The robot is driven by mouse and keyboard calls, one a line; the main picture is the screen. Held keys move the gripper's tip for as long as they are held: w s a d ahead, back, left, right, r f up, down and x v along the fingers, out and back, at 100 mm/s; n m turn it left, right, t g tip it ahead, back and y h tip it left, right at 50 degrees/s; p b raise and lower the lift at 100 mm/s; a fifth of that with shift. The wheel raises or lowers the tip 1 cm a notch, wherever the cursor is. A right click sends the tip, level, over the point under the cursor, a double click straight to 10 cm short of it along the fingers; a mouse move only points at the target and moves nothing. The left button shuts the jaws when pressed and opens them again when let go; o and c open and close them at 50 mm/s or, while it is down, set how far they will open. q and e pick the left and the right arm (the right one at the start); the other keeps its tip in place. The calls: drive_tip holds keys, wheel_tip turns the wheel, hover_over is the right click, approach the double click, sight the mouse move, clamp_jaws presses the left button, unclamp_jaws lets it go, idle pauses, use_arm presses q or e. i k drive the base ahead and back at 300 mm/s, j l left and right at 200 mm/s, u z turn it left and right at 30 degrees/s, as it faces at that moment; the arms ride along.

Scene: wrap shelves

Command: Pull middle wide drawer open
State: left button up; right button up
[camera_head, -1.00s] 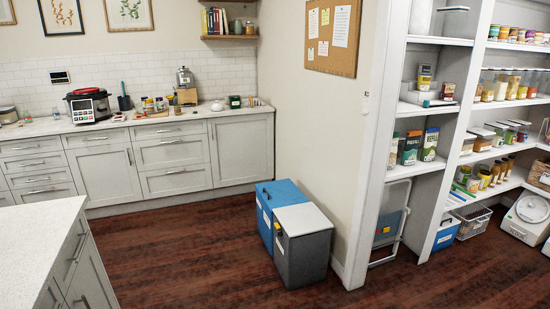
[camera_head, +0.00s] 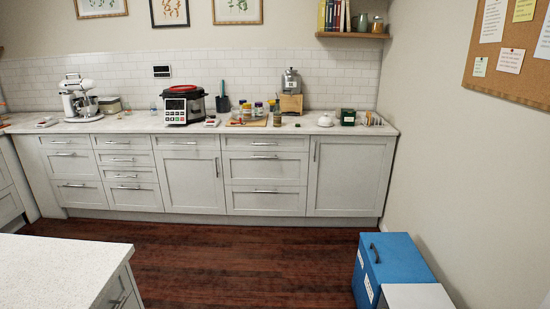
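A light grey base cabinet run stands along the back wall, with all its drawers shut. One wide drawer stack stands right of centre, between two cabinet doors. Its middle wide drawer (camera_head: 265,170) has a bar handle (camera_head: 264,157) near its upper edge. A shallower top drawer (camera_head: 280,144) is above it and a wide bottom drawer (camera_head: 265,203) below it. More wide drawers (camera_head: 77,195) and a narrower stack (camera_head: 130,195) are at the left. The view does not settle which one the task means. Neither of my grippers is in view.
A pale-topped island (camera_head: 60,270) fills the lower left. A blue box (camera_head: 395,262) and a grey box (camera_head: 415,296) stand on the floor at lower right. The dark wood floor (camera_head: 240,265) between them is clear. A red-lidded cooker (camera_head: 184,104) stands on the counter.

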sight(239, 167)
drive_tip(key=i+z, duration=0.1)
drive_tip(key=i, duration=0.45)
drive_tip(key=i+j+z, duration=0.1)
drive_tip(key=i, duration=0.45)
drive_tip(key=i+j+z, duration=0.1)
drive_tip(key=i, duration=0.45)
drive_tip(key=i+j+z, duration=0.25)
drive_tip(key=i+j, duration=0.2)
drive_tip(key=i+j+z, duration=0.25)
drive_tip(key=i+j, duration=0.2)
drive_tip(key=i+j+z, duration=0.25)
drive_tip(key=j, duration=0.4)
drive_tip(key=i, duration=0.1)
